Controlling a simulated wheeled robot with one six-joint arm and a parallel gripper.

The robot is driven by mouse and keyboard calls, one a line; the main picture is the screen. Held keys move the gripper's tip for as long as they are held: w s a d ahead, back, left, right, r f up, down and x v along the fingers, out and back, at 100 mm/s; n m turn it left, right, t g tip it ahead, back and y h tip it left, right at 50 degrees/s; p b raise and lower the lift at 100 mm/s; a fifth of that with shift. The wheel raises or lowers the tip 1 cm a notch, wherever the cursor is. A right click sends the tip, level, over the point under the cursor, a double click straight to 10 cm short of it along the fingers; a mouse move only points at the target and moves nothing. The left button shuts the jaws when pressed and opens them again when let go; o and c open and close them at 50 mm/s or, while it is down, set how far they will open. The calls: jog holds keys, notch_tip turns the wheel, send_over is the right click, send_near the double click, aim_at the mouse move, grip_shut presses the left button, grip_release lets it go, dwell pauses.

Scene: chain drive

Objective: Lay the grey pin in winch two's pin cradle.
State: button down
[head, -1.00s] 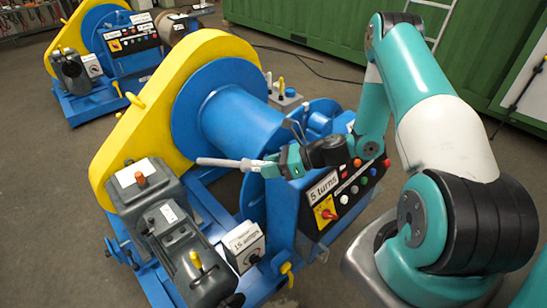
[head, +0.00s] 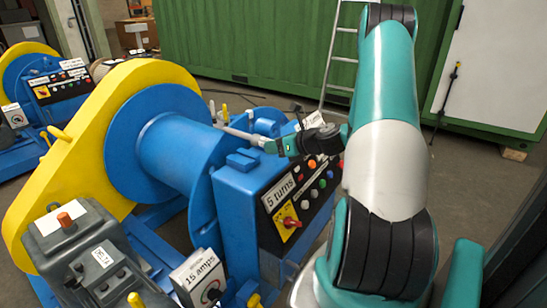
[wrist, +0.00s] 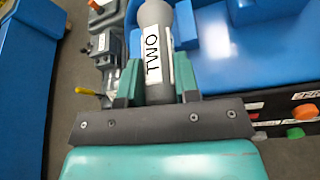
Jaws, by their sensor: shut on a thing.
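The grey pin (wrist: 157,75) is held between the green fingers of my gripper (wrist: 155,85) in the wrist view. A white label on it reads "TWO". In the head view the pin (head: 240,134) points left from my gripper (head: 268,144), above the right end of the blue drum (head: 180,150) and apart from it as far as I can tell. I cannot clearly make out a pin cradle.
A grey motor box (head: 75,240) and a "15 amps" box (head: 198,276) stand at the near winch's front. Small upright pegs (head: 225,112) show behind the drum. Another blue and yellow winch (head: 30,75) stands far left. A green container (head: 250,45) and ladder close the back.

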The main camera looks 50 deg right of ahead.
jog(key=b, duration=0.7)
send_over(275, 176)
jog(key=shift+a+f, duration=0.15)
jog(key=shift+f, duration=3.7)
jog(key=c, duration=0.8)
grip_release()
jog(key=shift+f, duration=0.1)
jog(key=v, duration=1.7)
jog(key=shift+s, duration=0.25)
